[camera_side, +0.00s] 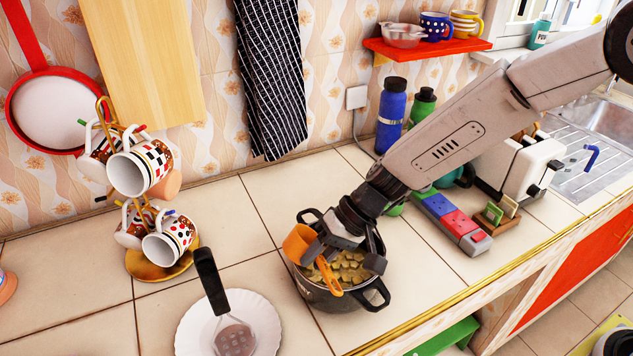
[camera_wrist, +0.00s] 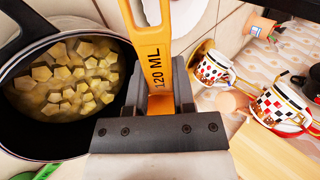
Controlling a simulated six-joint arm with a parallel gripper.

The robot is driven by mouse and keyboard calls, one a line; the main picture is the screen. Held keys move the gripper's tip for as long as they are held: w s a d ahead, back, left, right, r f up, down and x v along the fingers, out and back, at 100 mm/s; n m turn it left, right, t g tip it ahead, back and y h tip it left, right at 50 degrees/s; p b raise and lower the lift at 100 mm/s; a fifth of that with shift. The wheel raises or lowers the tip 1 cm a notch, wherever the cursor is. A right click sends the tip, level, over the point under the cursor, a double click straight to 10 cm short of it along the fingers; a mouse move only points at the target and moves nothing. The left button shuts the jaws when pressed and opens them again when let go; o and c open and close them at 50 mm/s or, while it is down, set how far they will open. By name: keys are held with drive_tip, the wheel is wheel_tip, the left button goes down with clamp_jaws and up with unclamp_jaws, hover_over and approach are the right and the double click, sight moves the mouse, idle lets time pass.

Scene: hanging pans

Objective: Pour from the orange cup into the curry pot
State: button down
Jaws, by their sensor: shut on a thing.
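The orange cup (camera_side: 298,243) is a measuring cup whose flat handle reads "120 ML" in the wrist view (camera_wrist: 150,45). My gripper (camera_side: 338,255) is shut on that handle, which also shows between the fingers in the wrist view (camera_wrist: 158,88). The cup is above the left rim of the curry pot and looks tilted, with its handle sloping down to the right. I cannot see inside the cup. The black curry pot (camera_side: 318,294) stands on the counter under my gripper. Yellow chunks in sauce fill part of the pot, seen at left in the wrist view (camera_wrist: 62,82).
A white plate (camera_side: 185,335) with a masher (camera_side: 233,338) lies left of the pot. A mug tree (camera_side: 140,262) with several mugs stands farther left. Bottles (camera_side: 391,112), a grey, red and blue block (camera_side: 452,222) and a toaster (camera_side: 527,163) are at right.

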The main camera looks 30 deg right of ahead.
drive_tip(key=shift+a+h, duration=0.25)
drive_tip(key=shift+h, duration=0.25)
drive_tip(key=shift+a, duration=0.1)
drive_tip(key=a+h, duration=0.6)
drive_tip(key=h, duration=0.1)
drive_tip(key=shift+w+a+f+g, duration=0.2)
drive_tip(key=shift+w+f+g, duration=0.1)
drive_tip(key=shift+f, duration=0.05)
idle(1.1)
idle(0.3)
idle(0.8)
